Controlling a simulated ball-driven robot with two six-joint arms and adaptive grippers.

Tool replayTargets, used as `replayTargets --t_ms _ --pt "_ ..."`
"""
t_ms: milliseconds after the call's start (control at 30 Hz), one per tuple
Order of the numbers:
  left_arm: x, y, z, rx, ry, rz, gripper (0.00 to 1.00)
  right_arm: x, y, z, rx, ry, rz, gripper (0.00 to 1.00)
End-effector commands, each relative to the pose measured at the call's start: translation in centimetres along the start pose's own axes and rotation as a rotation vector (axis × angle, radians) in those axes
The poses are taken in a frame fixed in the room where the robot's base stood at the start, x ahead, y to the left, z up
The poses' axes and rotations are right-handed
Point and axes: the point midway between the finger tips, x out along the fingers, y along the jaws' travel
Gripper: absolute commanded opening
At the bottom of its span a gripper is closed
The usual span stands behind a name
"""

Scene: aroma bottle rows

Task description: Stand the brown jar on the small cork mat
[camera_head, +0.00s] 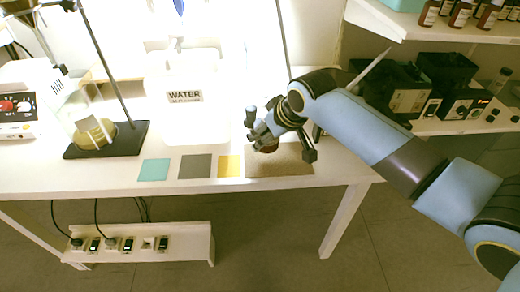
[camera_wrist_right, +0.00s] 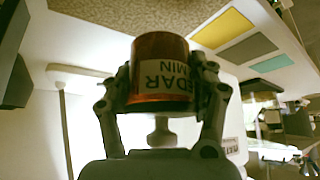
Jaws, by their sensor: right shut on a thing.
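My right gripper (camera_head: 262,134) is above the front right part of the white table, over the back edge of the cork mat (camera_head: 290,168). In the right wrist view the gripper (camera_wrist_right: 163,88) is shut on the brown jar (camera_wrist_right: 160,50), one finger on each side. The jar is amber-brown with a white label (camera_wrist_right: 165,75) whose lettering appears upside down there. The speckled cork mat (camera_wrist_right: 150,14) lies beyond the jar in that view, with the jar apart from it. In the head view the jar is mostly hidden by the gripper. My left gripper is not in view.
Teal (camera_head: 154,170), grey (camera_head: 195,166) and yellow (camera_head: 229,166) mats lie left of the cork mat. A white WATER container (camera_head: 190,125) stands behind them. A stand with a black base (camera_head: 106,140) is further left. A shelf with bottles (camera_head: 460,30) is at upper right.

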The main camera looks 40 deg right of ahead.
Motion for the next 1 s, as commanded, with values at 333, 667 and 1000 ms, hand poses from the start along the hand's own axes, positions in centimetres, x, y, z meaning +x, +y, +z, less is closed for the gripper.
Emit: replayTargets --t_ms 333,667,1000 --pt "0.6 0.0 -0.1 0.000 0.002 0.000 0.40 3.5 -1.5 0.8 -0.001 -0.001 0.001 0.16" --pt "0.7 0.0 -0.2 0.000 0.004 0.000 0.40 4.9 -1.5 1.6 -0.002 0.003 0.001 0.16" --pt "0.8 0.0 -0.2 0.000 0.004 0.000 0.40 5.1 -1.4 1.9 -0.002 0.001 0.001 0.77"
